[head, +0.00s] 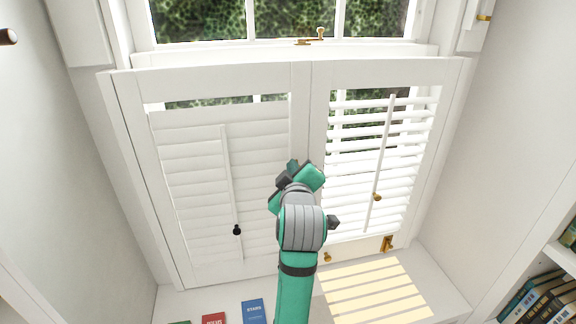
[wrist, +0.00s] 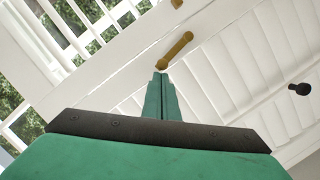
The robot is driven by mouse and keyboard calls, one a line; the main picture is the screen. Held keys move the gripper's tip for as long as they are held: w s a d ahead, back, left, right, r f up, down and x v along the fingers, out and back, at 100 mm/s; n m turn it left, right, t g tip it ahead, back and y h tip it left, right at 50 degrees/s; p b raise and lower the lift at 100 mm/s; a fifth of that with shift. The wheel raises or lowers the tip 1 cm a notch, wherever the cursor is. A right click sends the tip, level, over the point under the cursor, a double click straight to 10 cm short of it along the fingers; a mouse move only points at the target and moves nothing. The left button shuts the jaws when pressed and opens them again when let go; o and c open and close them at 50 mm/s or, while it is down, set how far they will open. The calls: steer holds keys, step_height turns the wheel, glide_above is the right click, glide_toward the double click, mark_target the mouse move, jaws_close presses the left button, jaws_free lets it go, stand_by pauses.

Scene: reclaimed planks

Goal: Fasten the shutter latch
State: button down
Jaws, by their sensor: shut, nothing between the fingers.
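The white shutter has a left panel (head: 218,190) with closed slats and a right panel (head: 375,170) with open slats. Their stiles stand side by side along the middle seam. In the wrist view a brass latch bar (wrist: 178,48) lies slanted on the white stile, just beyond my fingertips. Whether they touch it, I cannot tell. A small brass piece (wrist: 176,3) sits above it, cut by the frame edge. My gripper (wrist: 161,77) is shut and empty. In the head view my gripper (head: 293,166) is in front of the seam and hides the latch bar.
A black knob (head: 237,230) is on the left panel. Brass fittings are at the right panel's knob (head: 377,197) and lower hook (head: 387,243). A window catch (head: 318,38) is above. Books (head: 253,310) lie on the sill; more stand on the right shelf (head: 545,297).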

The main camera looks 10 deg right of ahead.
steer(key=shift+d, duration=0.1)
stand_by(0.3)
steer(key=shift+d+r+m, duration=0.1)
steer(key=shift+d+m, duration=0.1)
steer(key=shift+m, duration=0.1)
